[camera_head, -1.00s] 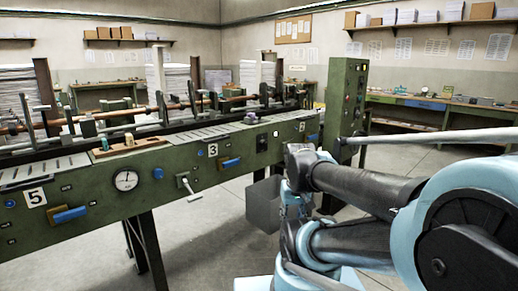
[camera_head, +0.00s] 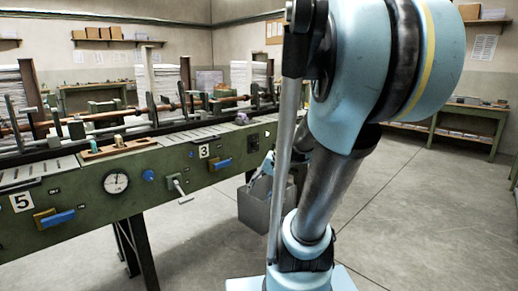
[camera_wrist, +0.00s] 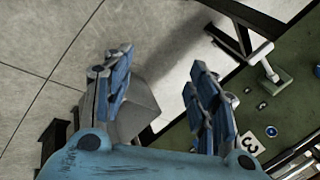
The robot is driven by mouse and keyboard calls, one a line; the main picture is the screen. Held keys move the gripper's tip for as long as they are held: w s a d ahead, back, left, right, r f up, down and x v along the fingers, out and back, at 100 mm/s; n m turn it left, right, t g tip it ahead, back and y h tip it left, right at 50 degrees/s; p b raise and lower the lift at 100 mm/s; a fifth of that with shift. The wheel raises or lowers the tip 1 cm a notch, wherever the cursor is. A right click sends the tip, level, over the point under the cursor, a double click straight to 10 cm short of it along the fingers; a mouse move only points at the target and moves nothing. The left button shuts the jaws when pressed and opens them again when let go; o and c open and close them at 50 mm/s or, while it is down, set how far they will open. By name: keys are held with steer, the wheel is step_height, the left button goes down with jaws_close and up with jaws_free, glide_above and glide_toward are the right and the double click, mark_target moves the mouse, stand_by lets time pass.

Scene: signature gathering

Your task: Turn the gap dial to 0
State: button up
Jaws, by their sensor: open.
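A round dial (camera_head: 116,182) with a white face, dark rim and dark pointer is on the green machine front (camera_head: 75,200), between the panels marked 5 and 3. Its markings are too small to read, and no label shows whether it is the gap dial. A blue knob (camera_head: 148,175) sits just right of it. My gripper (camera_wrist: 160,88) has its two blue fingers spread and nothing held between them. In the head view my gripper (camera_head: 262,172) is partly hidden by my arm, right of the panel marked 3 and well apart from the round dial.
A grey bin (camera_head: 258,208) stands on the floor below my gripper; it also shows behind the fingers in the wrist view (camera_wrist: 140,105). A T-shaped lever (camera_head: 180,190) and blue handles (camera_head: 58,219) stick out from the machine. The floor in front is clear.

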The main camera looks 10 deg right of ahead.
steer(key=w+r+m+t+y, duration=0.2)
steer(key=w+r+m+y, duration=0.1)
steer(key=w, duration=0.9)
steer(key=m+t+y, duration=0.5)
steer(key=m+t, duration=0.3)
steer(key=m, duration=0.1)
glide_toward(257, 145)
steer(key=x, duration=0.8)
steer(key=shift+w+a+r, duration=0.1)
steer(key=shift+w+a, duration=0.05)
steer(key=shift+a, duration=0.15)
